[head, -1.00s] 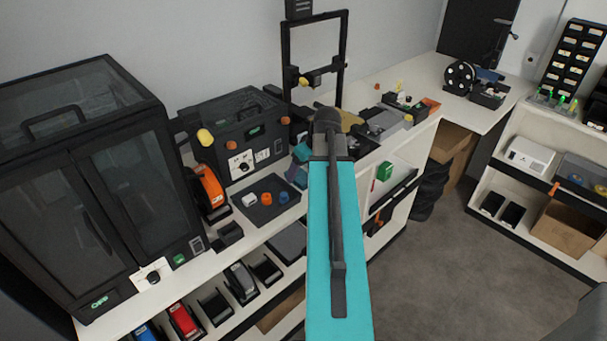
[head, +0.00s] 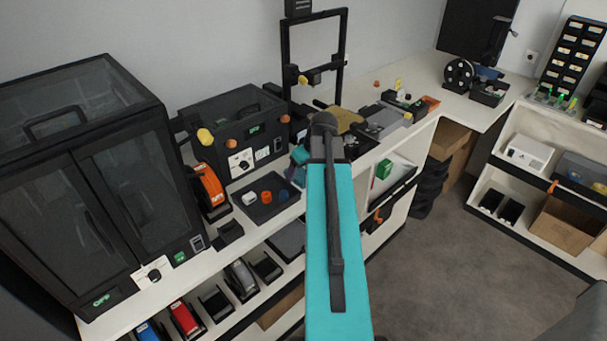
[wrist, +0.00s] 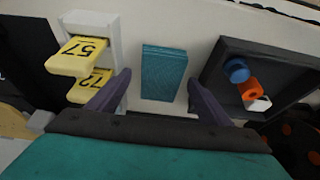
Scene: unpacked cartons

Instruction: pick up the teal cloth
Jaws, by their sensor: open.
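The teal cloth (wrist: 164,73) is a flat, folded rectangle with fine lines. It lies on the pale worktop in the wrist view. My gripper (wrist: 160,78) is open, with one purple finger on each side of the cloth in that view. A strip of worktop shows between each finger and the cloth, so neither seems to touch it. The height of the fingertips above the worktop is hard to tell. In the head view my gripper (head: 298,172) is small and partly hidden by my arm. I cannot make out the cloth there.
A dark tray (wrist: 218,90) with blue, orange and white pieces lies right of the cloth. A white holder (wrist: 108,27) with yellow numbered tags stands left. In the head view, a black device (head: 235,125) stands behind the tray, and a printer frame (head: 285,65) rises behind my arm.

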